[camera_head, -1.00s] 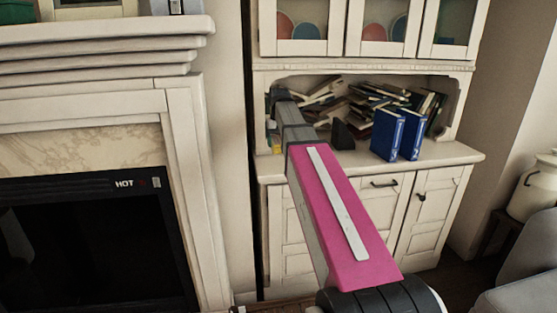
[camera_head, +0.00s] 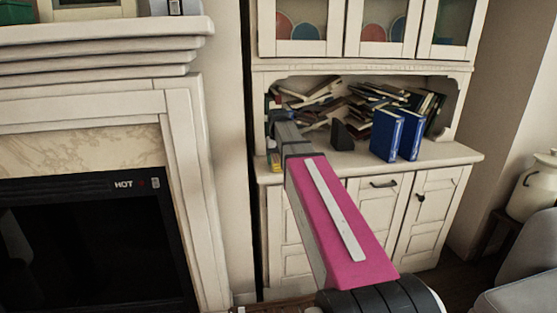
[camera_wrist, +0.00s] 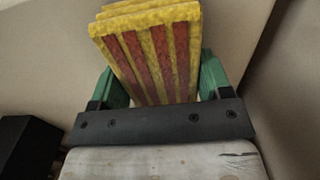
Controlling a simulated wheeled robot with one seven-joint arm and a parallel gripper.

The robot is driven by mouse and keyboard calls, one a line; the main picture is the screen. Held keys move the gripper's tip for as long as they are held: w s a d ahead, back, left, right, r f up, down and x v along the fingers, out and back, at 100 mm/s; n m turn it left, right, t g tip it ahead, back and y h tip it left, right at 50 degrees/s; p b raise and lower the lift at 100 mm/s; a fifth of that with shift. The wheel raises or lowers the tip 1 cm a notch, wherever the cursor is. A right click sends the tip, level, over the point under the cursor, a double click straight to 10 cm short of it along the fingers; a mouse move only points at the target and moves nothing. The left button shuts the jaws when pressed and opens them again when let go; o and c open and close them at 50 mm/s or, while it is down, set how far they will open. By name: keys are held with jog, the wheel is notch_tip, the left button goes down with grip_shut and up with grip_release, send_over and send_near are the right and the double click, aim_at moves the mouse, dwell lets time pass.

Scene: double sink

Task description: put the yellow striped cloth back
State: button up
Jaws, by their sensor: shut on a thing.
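The yellow cloth with red stripes (camera_wrist: 155,55) looks folded in layers and fills the top middle of the wrist view. My gripper (camera_wrist: 158,80) is shut on it, with a green finger on each side. In the head view, a small yellow patch (camera_head: 275,160), likely the cloth, shows beside my arm at the left end of the cabinet counter. My arm hides most of the gripper there, and I cannot tell whether the cloth touches the counter.
A white cabinet (camera_head: 430,155) holds a jumbled heap of books (camera_head: 375,105) in its open niche. Two blue books (camera_head: 398,135) stand upright on the counter, with a dark block (camera_head: 342,136) left of them. A fireplace (camera_head: 80,245) is at left. The counter's front right is clear.

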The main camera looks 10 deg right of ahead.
aim_at(278, 157)
jog(key=o, duration=0.9)
notch_tip(278, 157, up, 12)
jog(key=shift+r, duration=0.15)
